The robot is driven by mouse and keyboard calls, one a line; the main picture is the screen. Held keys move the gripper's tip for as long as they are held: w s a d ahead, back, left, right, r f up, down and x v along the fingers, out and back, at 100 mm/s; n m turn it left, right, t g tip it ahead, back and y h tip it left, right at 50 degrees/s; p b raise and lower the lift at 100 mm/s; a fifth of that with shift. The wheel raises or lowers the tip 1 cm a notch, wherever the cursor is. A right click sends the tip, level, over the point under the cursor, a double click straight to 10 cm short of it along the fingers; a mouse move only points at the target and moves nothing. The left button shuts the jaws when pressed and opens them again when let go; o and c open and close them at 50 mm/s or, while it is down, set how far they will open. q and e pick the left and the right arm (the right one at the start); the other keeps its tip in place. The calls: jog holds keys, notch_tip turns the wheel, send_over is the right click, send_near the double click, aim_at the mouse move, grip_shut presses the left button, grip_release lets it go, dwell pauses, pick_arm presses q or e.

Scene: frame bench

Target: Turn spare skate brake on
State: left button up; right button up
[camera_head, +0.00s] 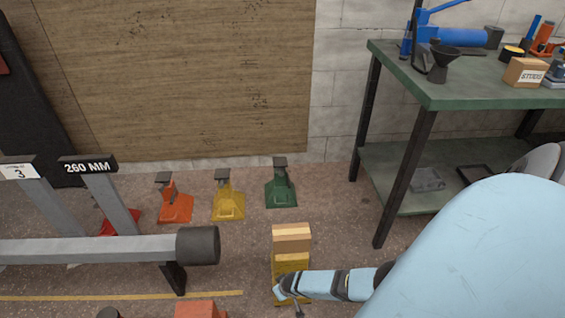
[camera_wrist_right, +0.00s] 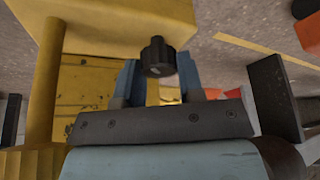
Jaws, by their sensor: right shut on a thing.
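A yellow skate (camera_head: 291,264) stands on the floor at bottom centre, with wooden blocks (camera_head: 291,233) at its top. In the right wrist view its yellow body (camera_wrist_right: 115,22) fills the upper left. A black ribbed knob (camera_wrist_right: 158,55) shows beside the yellow body; it looks like the brake's knob, but no label is visible. My right gripper (camera_head: 281,291) reaches in from the right to the skate's near end. In the right wrist view its blue fingers (camera_wrist_right: 160,78) are shut on the black knob, one on each side. My left gripper is not in view.
Orange (camera_head: 176,206), yellow (camera_head: 228,206) and green (camera_head: 280,190) stands are by the wall. A grey beam with a dark roller end (camera_head: 199,246) lies left of the skate. A green workbench (camera_head: 460,90) stands right. An orange block (camera_head: 200,310) is at the bottom edge.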

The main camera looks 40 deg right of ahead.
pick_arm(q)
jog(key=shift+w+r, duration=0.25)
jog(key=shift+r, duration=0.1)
pick_arm(e)
jog(key=o, duration=0.9)
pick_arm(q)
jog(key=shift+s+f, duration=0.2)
